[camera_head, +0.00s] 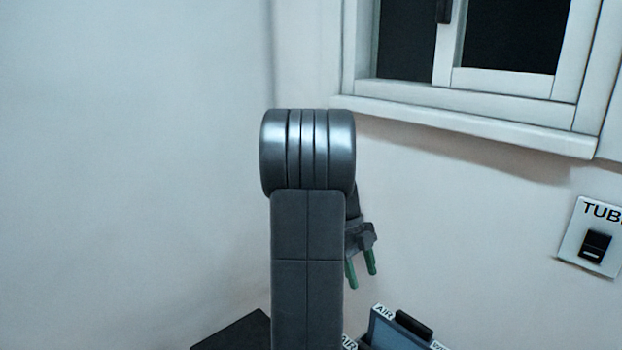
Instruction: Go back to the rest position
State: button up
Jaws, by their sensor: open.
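My gripper (360,274) shows behind and to the right of my raised arm in the head view. Its two green fingers point down and stand apart, with nothing seen between them. It hangs above and to the left of a grey box-like thing with an "AIR" label (383,312) at the bottom edge. My arm hides part of the gripper's mount and much of what lies behind it.
A white-framed window (470,95) with dark panes is at the upper right. A switch plate (594,243) marked "TUB", its label cut off, is on the right wall. A dark flat surface (240,333) shows at the bottom left. The left wall (130,170) is bare.

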aim_at(374, 320)
jog(key=x, duration=1.4)
jog(key=shift+b, duration=0.4)
jog(key=shift+a+r+p, duration=0.1)
jog(key=shift+r+p, duration=0.2)
jog(key=shift+r, duration=0.15)
jog(key=shift+f, duration=0.25)
